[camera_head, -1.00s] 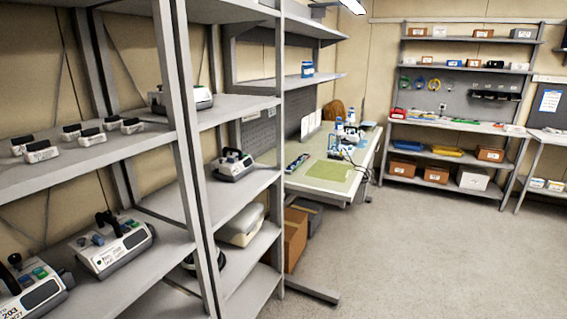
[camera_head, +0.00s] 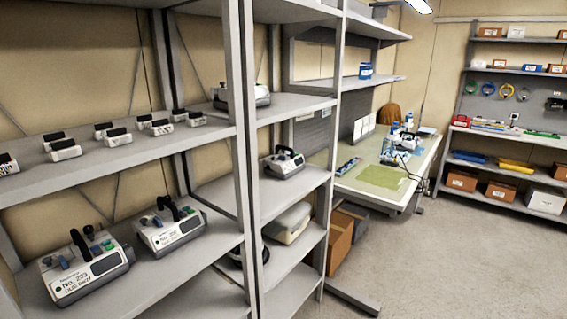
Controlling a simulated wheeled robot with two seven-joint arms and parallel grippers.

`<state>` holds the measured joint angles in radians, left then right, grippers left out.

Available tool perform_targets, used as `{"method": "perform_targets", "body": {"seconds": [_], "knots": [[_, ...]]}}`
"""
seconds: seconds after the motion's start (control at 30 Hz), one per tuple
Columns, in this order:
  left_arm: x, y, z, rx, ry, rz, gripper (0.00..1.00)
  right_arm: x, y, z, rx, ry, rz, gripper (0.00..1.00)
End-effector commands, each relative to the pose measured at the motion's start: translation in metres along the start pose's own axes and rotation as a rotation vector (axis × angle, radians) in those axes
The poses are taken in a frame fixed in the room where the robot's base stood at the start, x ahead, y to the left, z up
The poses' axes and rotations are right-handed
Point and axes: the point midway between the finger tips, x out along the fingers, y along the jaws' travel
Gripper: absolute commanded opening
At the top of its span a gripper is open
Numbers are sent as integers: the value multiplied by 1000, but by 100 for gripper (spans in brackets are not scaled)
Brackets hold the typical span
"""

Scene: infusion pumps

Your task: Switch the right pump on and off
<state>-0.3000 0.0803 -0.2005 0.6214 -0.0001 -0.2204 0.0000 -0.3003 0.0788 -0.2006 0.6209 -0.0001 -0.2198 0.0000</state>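Two white and grey infusion pumps with black handles stand side by side on the lower left shelf. The right one of this pair (camera_head: 170,230) has dark and coloured controls on top. The left one (camera_head: 84,268) carries a label reading "No. 293". Another pump (camera_head: 285,163) stands on the middle shelf of the neighbouring bay, and a further device (camera_head: 243,96) sits on the shelf above it. Whether any pump is on cannot be told. Neither of my grippers is in view.
Several small white and black items (camera_head: 112,137) line the shelf (camera_head: 60,185) above the pair. A grey upright (camera_head: 246,160) stands between the bays. A workbench (camera_head: 400,200) stands beyond. The floor (camera_head: 460,265) at right is clear.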

Motion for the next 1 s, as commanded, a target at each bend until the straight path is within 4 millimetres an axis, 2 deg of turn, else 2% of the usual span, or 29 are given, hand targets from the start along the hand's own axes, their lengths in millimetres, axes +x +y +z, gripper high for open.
{"method": "perform_targets", "body": {"seconds": [0.03,0.2,0.27,1.0], "knots": [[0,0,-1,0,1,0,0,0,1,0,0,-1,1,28],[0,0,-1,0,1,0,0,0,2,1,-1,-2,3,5],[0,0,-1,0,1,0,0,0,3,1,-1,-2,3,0],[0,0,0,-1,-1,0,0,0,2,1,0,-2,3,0]]}}
